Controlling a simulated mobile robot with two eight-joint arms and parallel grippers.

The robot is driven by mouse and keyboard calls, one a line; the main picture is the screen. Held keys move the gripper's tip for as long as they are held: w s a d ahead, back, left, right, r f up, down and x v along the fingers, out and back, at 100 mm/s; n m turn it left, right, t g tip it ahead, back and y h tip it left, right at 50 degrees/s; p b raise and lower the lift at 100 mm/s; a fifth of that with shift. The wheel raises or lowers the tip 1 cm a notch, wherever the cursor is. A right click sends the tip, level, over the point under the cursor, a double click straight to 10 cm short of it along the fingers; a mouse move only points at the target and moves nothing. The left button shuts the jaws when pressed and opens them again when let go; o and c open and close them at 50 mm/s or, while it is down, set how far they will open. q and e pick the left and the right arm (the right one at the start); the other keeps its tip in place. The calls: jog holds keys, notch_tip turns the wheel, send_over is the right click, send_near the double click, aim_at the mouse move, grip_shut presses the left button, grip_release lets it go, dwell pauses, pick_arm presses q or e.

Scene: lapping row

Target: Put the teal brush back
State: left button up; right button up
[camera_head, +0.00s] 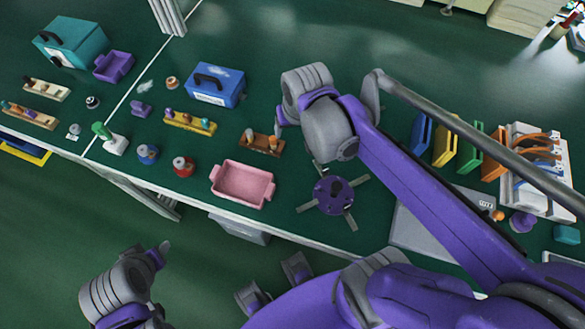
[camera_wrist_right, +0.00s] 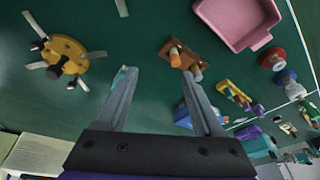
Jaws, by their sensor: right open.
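I cannot make out the teal brush for sure. A small teal patch (camera_wrist_right: 124,73) shows beside and behind the left finger in the right wrist view, too covered to identify. My right gripper (camera_wrist_right: 158,76) is open, with nothing seen between its fingers. In the head view my right gripper (camera_head: 280,120) hangs above the table near a brown rack (camera_head: 262,144) with orange-tipped pegs. That brown rack (camera_wrist_right: 183,58) lies just beyond the fingertips in the wrist view. My left gripper (camera_head: 160,252) is low at the left, off the table; its opening is unclear.
A pink tray (camera_head: 243,183) and a disc with several arms (camera_head: 333,196) stand near the front edge. A yellow rack (camera_head: 190,122) and blue box (camera_head: 214,86) are to the left. Coloured upright plates (camera_head: 444,149) stand at right.

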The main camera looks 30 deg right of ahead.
jog(key=s+a+f+n+t, duration=0.2)
jog(key=s+a+f+n, duration=0.1)
jog(key=s, duration=0.5)
jog(key=shift+s+a+f+n+y, duration=0.15)
jog(key=shift+a+f+n+y, duration=0.25)
jog(key=shift+a, duration=0.75)
jog(key=shift+r, duration=0.1)
